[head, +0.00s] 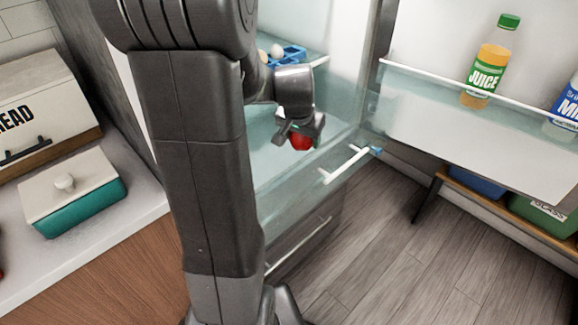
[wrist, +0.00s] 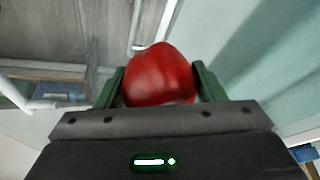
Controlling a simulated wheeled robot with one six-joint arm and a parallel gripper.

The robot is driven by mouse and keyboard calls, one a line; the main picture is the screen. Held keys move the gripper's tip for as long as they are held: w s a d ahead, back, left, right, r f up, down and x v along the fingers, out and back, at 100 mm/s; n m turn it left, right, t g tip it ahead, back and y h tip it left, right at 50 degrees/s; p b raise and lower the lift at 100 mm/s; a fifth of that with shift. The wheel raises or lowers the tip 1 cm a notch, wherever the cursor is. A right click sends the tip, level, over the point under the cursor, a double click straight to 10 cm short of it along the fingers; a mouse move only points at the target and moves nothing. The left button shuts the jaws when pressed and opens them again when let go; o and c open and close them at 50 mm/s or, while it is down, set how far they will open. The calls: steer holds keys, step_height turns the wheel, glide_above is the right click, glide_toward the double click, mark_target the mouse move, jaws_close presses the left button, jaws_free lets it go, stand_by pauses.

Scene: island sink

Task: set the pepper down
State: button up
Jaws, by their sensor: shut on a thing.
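A red pepper (wrist: 160,75) sits between the two dark green fingers of my gripper (wrist: 160,84) in the wrist view. My gripper is shut on it. In the head view the pepper (head: 300,141) shows as a small red shape under my gripper (head: 301,132), partly covered by it. My gripper is at the open fridge, over or near a glassy shelf or drawer (head: 275,170). I cannot tell whether the pepper touches any surface.
A white handle (head: 345,164) is close to the right of my gripper. A blue egg tray (head: 285,56) stands on a shelf behind. The open fridge door holds a juice bottle (head: 489,62). A teal butter dish (head: 73,200) and bread box (head: 38,115) stand on the left counter.

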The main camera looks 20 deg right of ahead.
mark_target(299, 146)
step_height(299, 146, down, 8)
steer(key=shift+f+b, duration=0.25)
steer(key=shift+b, duration=0.3)
steer(key=shift+f, duration=0.2)
steer(key=o, duration=1.1)
steer(key=shift+c, duration=0.2)
steer(key=shift+r, duration=0.1)
steer(key=shift+r, duration=0.45)
steer(key=p+v, duration=0.1)
steer(key=v, duration=1)
steer(key=shift+s+r+p, duration=0.1)
steer(key=shift+r+p, duration=0.1)
steer(key=shift+p, duration=0.15)
